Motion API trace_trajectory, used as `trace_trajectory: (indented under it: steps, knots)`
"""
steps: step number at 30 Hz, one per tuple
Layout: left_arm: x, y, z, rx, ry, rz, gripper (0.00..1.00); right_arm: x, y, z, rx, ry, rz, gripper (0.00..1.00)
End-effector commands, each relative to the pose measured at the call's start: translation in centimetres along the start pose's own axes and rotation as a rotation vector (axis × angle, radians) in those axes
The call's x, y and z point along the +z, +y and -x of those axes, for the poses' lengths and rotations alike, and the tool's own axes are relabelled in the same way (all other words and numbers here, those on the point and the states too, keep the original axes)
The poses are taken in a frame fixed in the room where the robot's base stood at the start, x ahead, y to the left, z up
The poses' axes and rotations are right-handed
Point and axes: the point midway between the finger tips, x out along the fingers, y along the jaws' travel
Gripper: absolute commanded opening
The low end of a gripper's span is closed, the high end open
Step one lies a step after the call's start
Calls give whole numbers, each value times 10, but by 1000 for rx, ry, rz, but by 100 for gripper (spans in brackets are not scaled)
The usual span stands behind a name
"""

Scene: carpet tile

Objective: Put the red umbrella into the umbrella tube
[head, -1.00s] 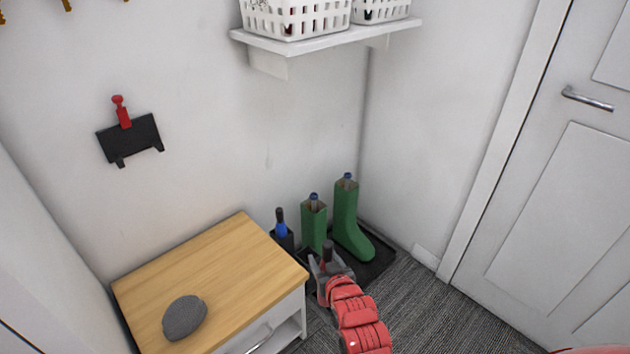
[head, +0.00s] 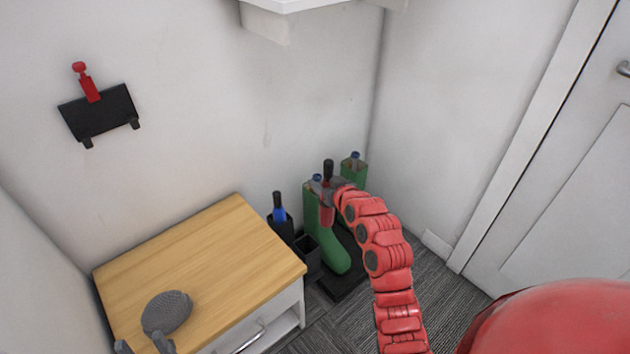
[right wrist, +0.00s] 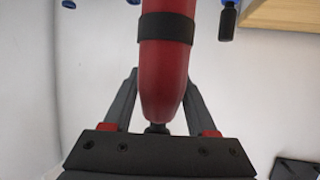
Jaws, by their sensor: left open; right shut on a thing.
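The red umbrella (head: 327,212), with a dark handle, hangs roughly upright in my right gripper (head: 333,184), which is shut on it beside the green boots. In the right wrist view the red umbrella (right wrist: 165,65) with its black band lies between the fingers of my right gripper (right wrist: 160,125). The black umbrella tube (head: 307,262) has an open square top, below and left of the held umbrella and apart from it. Beside it a blue umbrella (head: 279,214) stands in another black holder. My left gripper (head: 142,346) is open at the bench's front left; its fingertips are partly cut off.
A grey rounded object (head: 167,313) lies on the wooden bench top (head: 200,250), close to my left gripper. Green boots (head: 335,250) with blue-topped items stand on a dark floor tray (head: 345,285). A wall rack (head: 100,112) hangs left; a shelf (head: 290,5) is above.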

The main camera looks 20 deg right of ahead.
Motion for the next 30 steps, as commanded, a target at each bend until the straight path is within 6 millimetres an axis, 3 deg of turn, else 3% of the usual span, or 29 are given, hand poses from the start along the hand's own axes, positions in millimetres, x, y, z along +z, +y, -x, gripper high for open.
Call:
trace_trajectory:
  steps: [11,30]
  knots:
    - [0,0,-4,0,0,0,50,0,-5,2,0,0,0,0]
    - [-4,-1,-22,0,0,0,50,7,-39,8,-1,-2,-2,0]
